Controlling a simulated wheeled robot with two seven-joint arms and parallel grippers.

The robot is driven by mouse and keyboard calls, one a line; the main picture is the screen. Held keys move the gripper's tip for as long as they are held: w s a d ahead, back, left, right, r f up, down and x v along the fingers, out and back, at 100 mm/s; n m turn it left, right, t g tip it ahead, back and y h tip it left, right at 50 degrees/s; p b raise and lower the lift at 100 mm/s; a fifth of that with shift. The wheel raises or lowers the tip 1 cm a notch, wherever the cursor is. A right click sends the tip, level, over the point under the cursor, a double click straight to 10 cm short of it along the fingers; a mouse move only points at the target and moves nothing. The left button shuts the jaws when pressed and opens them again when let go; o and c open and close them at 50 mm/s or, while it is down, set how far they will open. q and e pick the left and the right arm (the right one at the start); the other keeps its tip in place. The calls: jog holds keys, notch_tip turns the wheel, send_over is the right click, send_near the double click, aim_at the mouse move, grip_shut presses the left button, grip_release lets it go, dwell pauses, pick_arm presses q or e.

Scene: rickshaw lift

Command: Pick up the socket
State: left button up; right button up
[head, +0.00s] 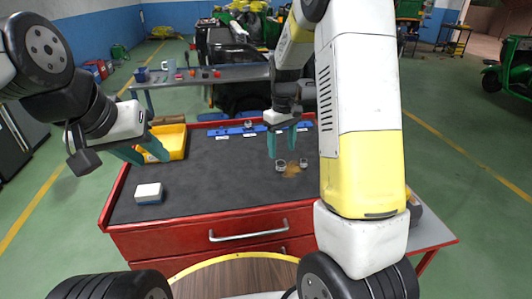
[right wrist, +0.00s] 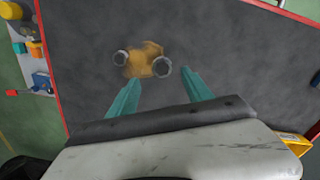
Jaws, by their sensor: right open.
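My left gripper (head: 152,158) is open and empty, in front of the yellow bin. A third socket-like piece (head: 248,125) is at the blue rail.
The mat (head: 225,175) tops a red tool cabinet (head: 125,238). A blue-and-white block (head: 149,193) lies at its front left. A yellow bin (head: 174,137) stands at the back left, and a labelled blue rail (head: 225,132) runs along the back. The mat's middle is clear.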

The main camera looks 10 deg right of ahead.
aim_at(281, 163)
jog(key=f, duration=0.7)
jog(key=shift+s, duration=0.2)
jog(key=shift+a+r, duration=0.1)
grip_shut()
